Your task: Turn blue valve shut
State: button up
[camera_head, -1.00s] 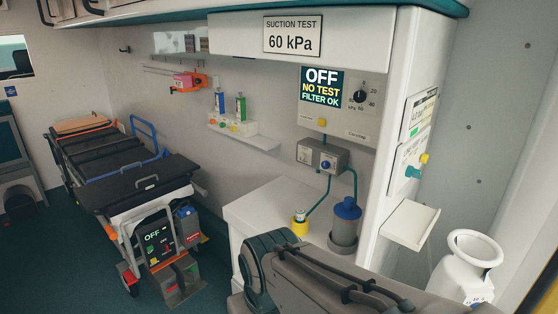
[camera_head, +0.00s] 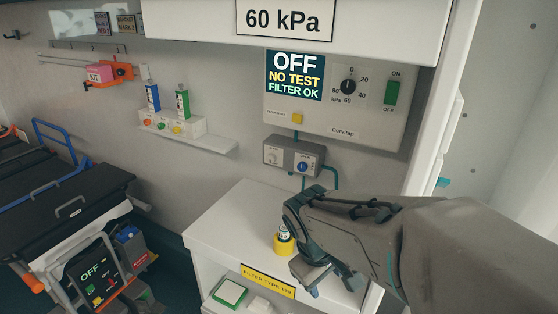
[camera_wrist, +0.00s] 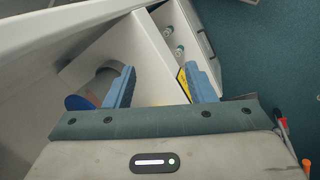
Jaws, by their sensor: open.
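The blue valve knob (camera_head: 303,166) is on the right side of a grey wall box (camera_head: 294,153), below the suction panel. A pale knob (camera_head: 272,156) is on the same box to its left. My gripper (camera_head: 326,278) is below and slightly right of the box, over the white counter and clear of the knob. Its fingers point down. In the wrist view my gripper (camera_wrist: 160,86) is open with nothing between the fingers. The valve is not recognisable in the wrist view.
A yellow-based item (camera_head: 283,243) stands on the white counter (camera_head: 232,214) beside my gripper. A blue-lidded canister (camera_wrist: 84,98) is left of the fingers in the wrist view. The suction panel (camera_head: 345,115) shows OFF. A stretcher (camera_head: 75,190) is at left.

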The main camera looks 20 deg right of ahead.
jog(key=w+d+n+h+p, duration=0.1)
jog(key=w+d+n+h, duration=0.4)
jog(key=d, duration=0.1)
jog(key=n+t+h+p, duration=0.2)
jog(key=n+t+h, duration=0.3)
jog(key=n+t, duration=1)
send_near(301, 168)
jog(key=w+d+r+n+g+p, duration=0.1)
jog(key=w, duration=0.1)
jog(key=w+d+n+g+p, duration=0.1)
jog(key=w+d, duration=0.1)
jog(key=w+d+r+n+g+p, duration=0.1)
jog(key=w, duration=0.1)
jog(key=shift+d+r, duration=0.3)
jog(key=shift+d, duration=0.1)
jog(key=shift+w+d+f+y, duration=0.2)
jog(key=shift+w+d+y, duration=0.1)
jog(key=shift+w+d, duration=0.25)
jog(key=shift+a+r, duration=0.1)
jog(key=shift+s+a+r, duration=0.1)
jog(key=shift+s+a, duration=0.1)
jog(key=shift+a, duration=0.05)
jog(key=c, duration=0.4)
jog(key=shift+a, duration=0.1)
jog(key=c, duration=0.6)
